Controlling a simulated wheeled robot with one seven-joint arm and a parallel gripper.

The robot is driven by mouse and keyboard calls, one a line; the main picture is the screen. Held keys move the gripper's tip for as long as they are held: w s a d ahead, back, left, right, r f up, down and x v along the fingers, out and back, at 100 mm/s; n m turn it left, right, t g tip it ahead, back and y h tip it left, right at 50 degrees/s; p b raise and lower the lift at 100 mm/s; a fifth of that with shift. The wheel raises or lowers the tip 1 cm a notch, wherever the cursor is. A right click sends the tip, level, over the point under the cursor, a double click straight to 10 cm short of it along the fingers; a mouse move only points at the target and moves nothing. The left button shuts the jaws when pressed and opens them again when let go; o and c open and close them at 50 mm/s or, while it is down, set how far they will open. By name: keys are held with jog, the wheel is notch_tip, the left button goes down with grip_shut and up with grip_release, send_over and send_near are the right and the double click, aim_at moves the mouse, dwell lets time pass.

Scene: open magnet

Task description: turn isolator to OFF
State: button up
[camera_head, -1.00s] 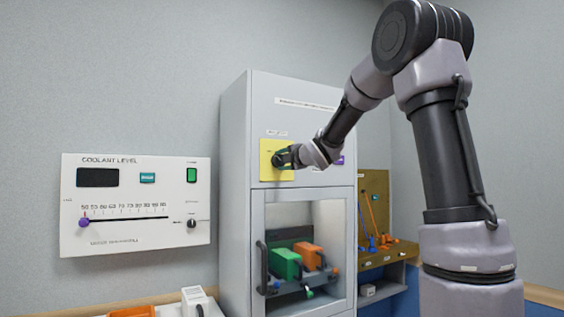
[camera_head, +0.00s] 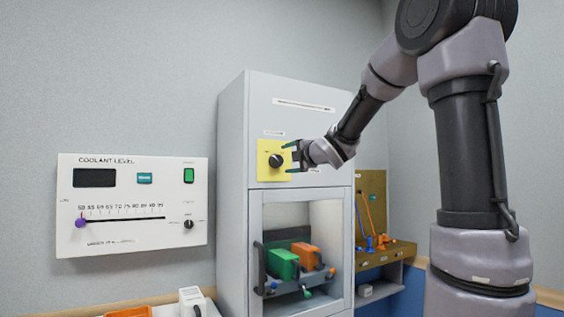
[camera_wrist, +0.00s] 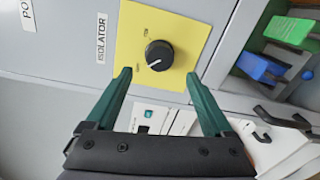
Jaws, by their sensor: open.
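The isolator is a black round knob (camera_head: 276,161) on a yellow plate (camera_head: 264,174) on the front of the grey cabinet. In the wrist view the knob (camera_wrist: 160,54) shows a white pointer line on its left side, and the label ISOLATOR reads beside the plate. Two small marks by the knob are too small to read. My gripper (camera_head: 288,157) is open and empty, just right of the knob and apart from it. In the wrist view my gripper (camera_wrist: 158,76) has its green fingertips spread to either side, below the knob.
Below the plate, a glass-fronted compartment (camera_head: 346,240) holds a green block (camera_head: 283,263) and an orange block (camera_head: 306,256). A coolant level panel (camera_head: 130,225) hangs on the wall at left. A brown tool board (camera_head: 373,190) stands at right.

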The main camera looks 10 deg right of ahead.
jog(key=v, duration=0.4)
jog(key=shift+s, duration=0.15)
jog(key=s+d+f+m+g+h, duration=0.2)
jog(key=s+d+f+m+h, duration=0.15)
jog(key=s+m, duration=0.35)
jog(key=s+d+f+m+g+h, duration=0.1)
jog(key=s+d+f+m+h, duration=0.1)
jog(key=s+d+m, duration=0.45)
jog(key=s+a+f+m+g+y, duration=0.1)
jog(key=s+a+f+m+g, duration=0.2)
jog(key=s+f+m, duration=0.2)
jog(key=s+a+f+m+g+y, duration=0.1)
jog(key=s+a+f+m+g, duration=0.2)
jog(key=s+m, duration=0.6)
notch_tip(320, 180, down, 2)
jog(key=shift+s+a+f+g, duration=0.1)
jog(key=shift+s+a+g, duration=0.2)
jog(key=shift+s+a, duration=0.65)
